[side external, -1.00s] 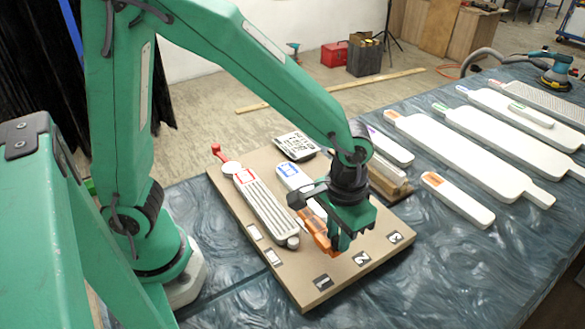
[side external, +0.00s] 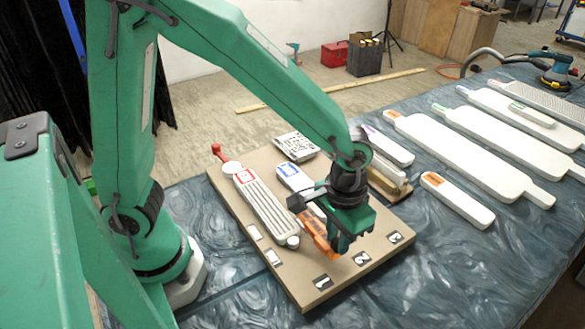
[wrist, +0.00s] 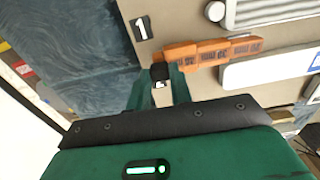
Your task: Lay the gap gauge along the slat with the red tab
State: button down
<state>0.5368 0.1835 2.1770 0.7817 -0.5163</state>
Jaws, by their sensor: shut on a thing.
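The pale ribbed slat with the red tab (side external: 265,206) lies on the brown board, with a round knob at its near end. Its ribbed end also shows at the top right of the wrist view (wrist: 275,10). My gripper (side external: 340,240) is shut on the orange gap gauge (side external: 318,236), near the gauge's near end. In the wrist view the gauge (wrist: 225,50) reaches right from my gripper (wrist: 165,80), between the ribbed slat and a white slat with a blue tab (wrist: 275,70). Whether the gauge touches the board or either slat, I cannot tell.
The brown board (side external: 300,275) carries number plates 1 (side external: 322,282), 2 (side external: 361,258) and 3 (side external: 395,237) along its near edge. A grey printed device (side external: 296,146) sits at its far corner. Several white boards lie at the right on the blue-grey table (side external: 480,265).

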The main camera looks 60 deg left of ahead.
jog(key=shift+f, duration=1.7)
dwell(0.7)
jog(key=c, duration=1.2)
grip_release()
jog(key=shift+o, duration=0.2)
jog(key=shift+r, duration=3.9)
